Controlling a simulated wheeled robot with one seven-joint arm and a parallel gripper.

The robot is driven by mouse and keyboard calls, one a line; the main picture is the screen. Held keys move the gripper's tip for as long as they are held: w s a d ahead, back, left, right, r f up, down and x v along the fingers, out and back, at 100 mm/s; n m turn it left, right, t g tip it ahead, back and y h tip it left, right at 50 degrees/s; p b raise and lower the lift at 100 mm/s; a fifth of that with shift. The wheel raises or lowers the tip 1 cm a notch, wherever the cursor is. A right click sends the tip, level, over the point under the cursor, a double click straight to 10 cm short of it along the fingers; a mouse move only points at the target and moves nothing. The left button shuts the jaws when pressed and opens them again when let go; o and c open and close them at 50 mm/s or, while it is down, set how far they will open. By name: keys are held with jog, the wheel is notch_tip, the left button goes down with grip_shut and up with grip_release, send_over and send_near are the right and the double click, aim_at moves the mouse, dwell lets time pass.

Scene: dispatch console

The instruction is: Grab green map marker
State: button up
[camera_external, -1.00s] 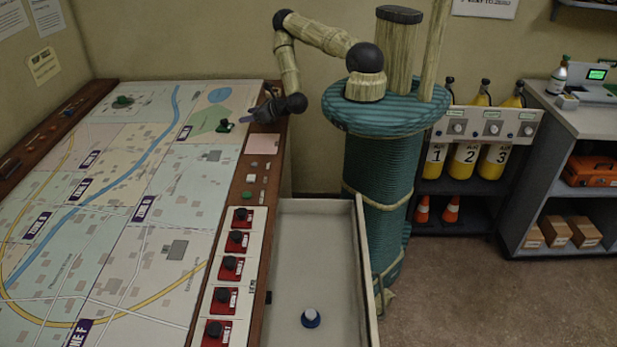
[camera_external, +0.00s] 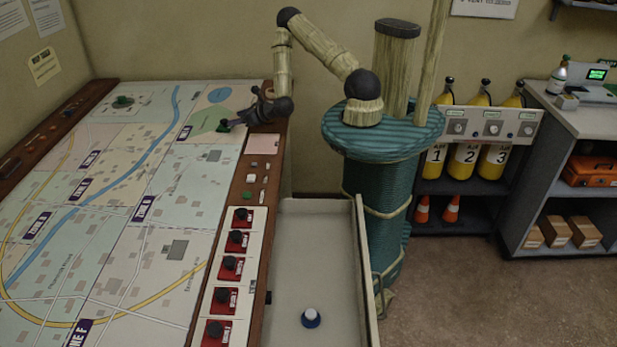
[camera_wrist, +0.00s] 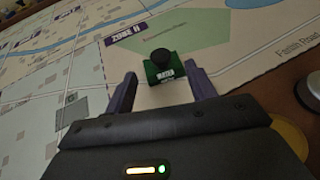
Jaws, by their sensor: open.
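The green map marker (camera_wrist: 165,73) is a small green block with a black knob and a white label. It stands upright on the map (camera_wrist: 225,25), just ahead of my fingertips in the wrist view. My gripper (camera_wrist: 164,84) is open, with one finger to each side of the marker's near end. No finger visibly touches it. In the external view my gripper (camera_external: 236,121) is low over the map's far right corner, and the marker (camera_external: 223,126) is partly hidden there.
The wooden console rim (camera_external: 236,185) runs along the map's right side, with several red switches (camera_external: 228,267) on a panel. An open pale drawer (camera_external: 290,260) holds a blue-and-white knob-like piece (camera_external: 311,318). The map's middle is mostly flat and clear.

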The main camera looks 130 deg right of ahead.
aim_at(225, 125)
jog(key=shift+p+x, duration=0.85)
jog(key=shift+x, duration=1.7)
jog(key=shift+f, duration=0.1)
jog(key=shift+c, duration=0.3)
jog(key=c, duration=1)
